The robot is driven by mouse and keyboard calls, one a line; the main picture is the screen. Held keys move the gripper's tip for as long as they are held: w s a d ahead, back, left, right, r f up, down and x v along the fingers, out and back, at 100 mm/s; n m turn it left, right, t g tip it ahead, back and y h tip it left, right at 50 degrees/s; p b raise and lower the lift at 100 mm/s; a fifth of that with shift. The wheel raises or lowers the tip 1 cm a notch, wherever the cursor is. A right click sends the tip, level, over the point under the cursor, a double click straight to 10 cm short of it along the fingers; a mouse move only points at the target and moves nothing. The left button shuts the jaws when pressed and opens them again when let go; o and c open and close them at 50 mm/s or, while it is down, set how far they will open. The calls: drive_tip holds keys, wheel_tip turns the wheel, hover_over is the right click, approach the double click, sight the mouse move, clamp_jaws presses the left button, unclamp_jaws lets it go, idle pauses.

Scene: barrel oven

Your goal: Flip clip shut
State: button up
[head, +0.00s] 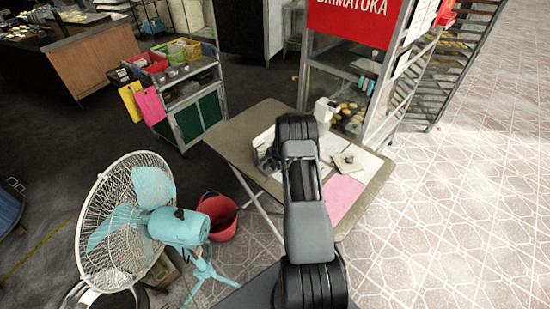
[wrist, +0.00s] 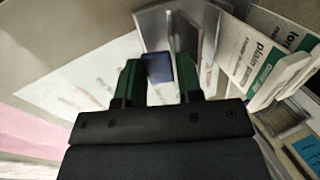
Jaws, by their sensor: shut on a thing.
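My gripper (wrist: 159,62) shows in the wrist view with its two green fingers pointing away from the camera. A small blue piece (wrist: 157,69) sits between the fingertips, and the fingers are closed on it. It may be the clip or part of it; its full shape is hidden by the fingers. A grey, partly see-through panel (wrist: 155,27) stands just behind the fingertips. In the head view my own arm covers the gripper and the blue piece.
The folding table (head: 242,126) holds white papers, a pink sheet (head: 343,193) and a small pale pad (head: 345,164). Green and white packets (wrist: 252,68) stand right of my gripper. A rack of baked goods stands behind the table; a turquoise fan (head: 150,190) stands left.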

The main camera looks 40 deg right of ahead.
drive_tip(key=shift+g+p, duration=0.4)
drive_tip(key=shift+p, duration=0.05)
drive_tip(key=o, duration=0.9)
drive_tip(key=shift+w+r, duration=0.1)
drive_tip(key=shift+c, duration=0.2)
